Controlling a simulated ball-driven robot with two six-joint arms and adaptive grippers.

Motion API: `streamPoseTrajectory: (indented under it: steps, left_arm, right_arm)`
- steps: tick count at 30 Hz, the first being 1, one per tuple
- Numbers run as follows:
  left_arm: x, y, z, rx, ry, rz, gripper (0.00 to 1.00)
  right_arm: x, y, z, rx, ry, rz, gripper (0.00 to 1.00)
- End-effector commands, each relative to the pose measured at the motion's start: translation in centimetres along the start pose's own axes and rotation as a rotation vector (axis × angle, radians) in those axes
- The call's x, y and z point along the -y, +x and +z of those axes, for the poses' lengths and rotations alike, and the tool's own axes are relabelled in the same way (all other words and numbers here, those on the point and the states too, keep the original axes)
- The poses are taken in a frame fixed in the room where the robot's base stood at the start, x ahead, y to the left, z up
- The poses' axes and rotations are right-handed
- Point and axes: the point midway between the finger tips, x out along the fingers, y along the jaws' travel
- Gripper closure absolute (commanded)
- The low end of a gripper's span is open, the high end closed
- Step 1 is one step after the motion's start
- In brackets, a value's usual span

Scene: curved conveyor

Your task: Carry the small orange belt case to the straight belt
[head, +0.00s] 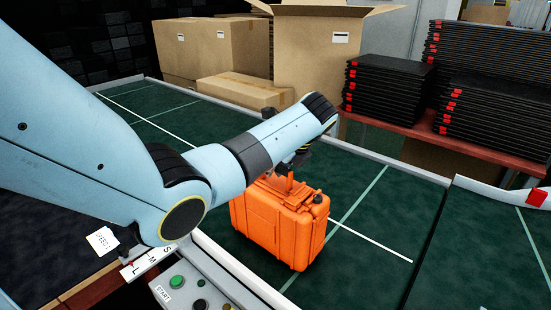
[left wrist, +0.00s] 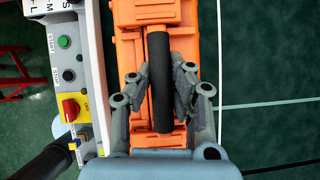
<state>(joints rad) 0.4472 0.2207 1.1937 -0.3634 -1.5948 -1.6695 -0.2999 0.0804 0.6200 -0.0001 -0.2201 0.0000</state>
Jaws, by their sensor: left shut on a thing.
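The orange case (head: 278,228) stands upright over the green belt (head: 372,205) in the head view. I cannot tell whether it touches the belt or hangs just above it. My left gripper (head: 292,172) is at the top of the case, partly hidden by my arm. In the left wrist view the case (left wrist: 128,60) lies below the gripper, and the fingers of my left gripper (left wrist: 158,92) are closed around its dark handle (left wrist: 160,65). My right gripper is not in view.
A control box with buttons (head: 190,285) sits at the belt's near edge. Cardboard boxes (head: 325,60) stand behind the belt's far rail. Stacks of black trays (head: 385,90) rest on a red-brown table at the right. Another belt section (head: 480,250) adjoins on the right.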

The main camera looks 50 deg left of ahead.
Motion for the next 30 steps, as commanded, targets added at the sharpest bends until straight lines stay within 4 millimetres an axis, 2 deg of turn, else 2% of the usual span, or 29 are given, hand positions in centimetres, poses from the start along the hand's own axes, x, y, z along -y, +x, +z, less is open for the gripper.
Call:
streamPoseTrajectory:
  steps: [9, 10, 15, 24, 26, 30]
  left_arm:
    - [0.2, 0.0, 0.1, 0.003, -0.003, -0.005, 1.0]
    - [0.0, 0.1, -0.1, 0.0, -0.001, -0.001, 0.83]
    - [0.0, 0.1, -0.1, 0.0, -0.001, -0.001, 0.63]
    - [0.1, -0.2, 0.0, 0.0, 0.0, -0.001, 0.63]
    - [0.1, -0.8, -0.1, 0.0, -0.001, -0.003, 0.63]
    - [0.1, -3.4, -0.1, -0.002, -0.003, -0.006, 0.63]
  right_arm:
    - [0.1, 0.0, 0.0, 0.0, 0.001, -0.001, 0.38]
    - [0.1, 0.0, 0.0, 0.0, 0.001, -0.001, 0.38]
    - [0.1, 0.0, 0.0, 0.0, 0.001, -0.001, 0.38]
    - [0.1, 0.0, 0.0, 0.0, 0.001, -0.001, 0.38]
    - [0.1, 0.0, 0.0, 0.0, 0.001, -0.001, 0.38]
    - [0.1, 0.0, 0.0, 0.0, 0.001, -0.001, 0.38]
